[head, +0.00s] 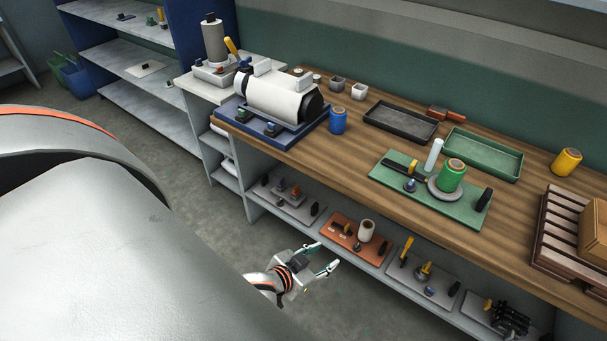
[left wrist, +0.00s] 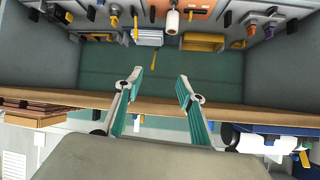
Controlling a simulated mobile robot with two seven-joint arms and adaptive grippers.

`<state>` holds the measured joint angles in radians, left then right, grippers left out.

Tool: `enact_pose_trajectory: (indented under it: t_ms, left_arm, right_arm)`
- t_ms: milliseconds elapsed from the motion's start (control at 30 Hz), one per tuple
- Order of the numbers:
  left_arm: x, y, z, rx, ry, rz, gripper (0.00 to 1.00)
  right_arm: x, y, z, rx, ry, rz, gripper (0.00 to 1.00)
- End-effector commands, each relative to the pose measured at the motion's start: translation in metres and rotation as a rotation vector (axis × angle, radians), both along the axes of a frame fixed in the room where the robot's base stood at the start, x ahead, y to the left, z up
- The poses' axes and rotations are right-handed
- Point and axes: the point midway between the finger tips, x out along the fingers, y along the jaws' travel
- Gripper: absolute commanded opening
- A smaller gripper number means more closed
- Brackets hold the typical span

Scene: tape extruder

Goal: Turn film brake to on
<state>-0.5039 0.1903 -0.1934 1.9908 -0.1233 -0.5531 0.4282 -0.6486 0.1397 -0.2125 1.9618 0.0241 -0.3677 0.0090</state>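No part is clearly marked as the film brake, and I cannot tell which knob or lever it is. A green board (head: 462,206) carries a green spool (head: 451,175) and a blue knob (head: 409,185). My left gripper (head: 323,258) is open and empty, low in front of the shelf under the bench. In the left wrist view its fingers (left wrist: 160,82) are spread apart, touching nothing. My right gripper is not in view.
The lower shelf holds an orange board (head: 342,233) with a white roll (head: 366,230) and other boards with knobs. A blue spool (head: 338,120), a black tray (head: 400,121), a green tray (head: 484,154) and a wooden rack (head: 567,228) stand on the bench. The floor in front is clear.

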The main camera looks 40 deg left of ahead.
Motion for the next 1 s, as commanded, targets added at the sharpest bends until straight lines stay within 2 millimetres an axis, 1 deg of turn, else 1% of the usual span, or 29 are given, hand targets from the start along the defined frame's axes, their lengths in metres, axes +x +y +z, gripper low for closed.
enact_pose_trajectory:
  t_ms: [33,200,800,867,967,1000]
  left_arm:
    - [-0.003,-0.002,-0.005,-0.001,0.004,-0.006,0.39]
    - [-0.008,-0.007,-0.010,0.002,0.008,-0.021,0.39]
    - [-0.010,-0.008,-0.011,0.003,0.009,-0.026,0.39]
    - [-0.014,-0.011,-0.013,0.003,0.013,-0.036,0.39]
    - [-0.034,-0.025,-0.024,0.008,0.026,-0.082,0.39]
    - [-0.043,-0.031,-0.029,0.011,0.029,-0.105,0.39]
  right_arm:
    - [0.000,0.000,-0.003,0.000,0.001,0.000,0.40]
    - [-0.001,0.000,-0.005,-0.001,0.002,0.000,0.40]
    - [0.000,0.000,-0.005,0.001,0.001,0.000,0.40]
    - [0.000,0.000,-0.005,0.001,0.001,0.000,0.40]
    - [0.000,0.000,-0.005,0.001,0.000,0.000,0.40]
    - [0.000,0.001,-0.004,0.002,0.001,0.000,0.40]
